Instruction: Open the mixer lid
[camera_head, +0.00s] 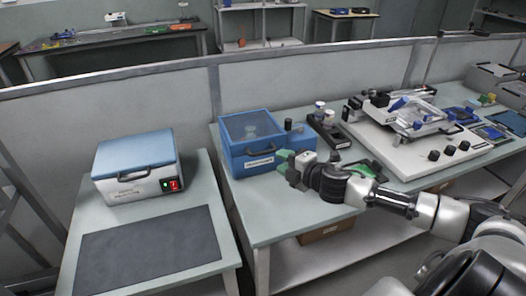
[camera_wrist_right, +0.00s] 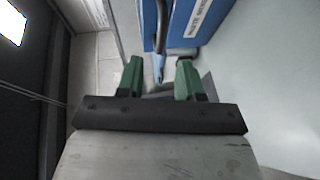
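A blue box (camera_head: 236,165) with a see-through lid stands on the middle table; its lid is down. It has a front handle (camera_head: 259,150) and a white label I cannot read clearly. A white box with a blue lid (camera_head: 137,150), also shut, stands on the left table; I cannot tell from the labels which box is the mixer. My right gripper (camera_head: 285,161) is at the blue box's front right. In the right wrist view, its green fingers (camera_wrist_right: 159,77) are apart, with the dark handle (camera_wrist_right: 161,30) ahead, in line with the gap. I cannot tell contact. My left gripper is out of view.
A dark mat (camera_head: 150,248) lies before the white box. Right of the blue box are a dark rack with bottles (camera_head: 329,130) and a white platform (camera_head: 400,150) with apparatus and black knobs. A grey partition (camera_head: 300,78) runs behind the tables.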

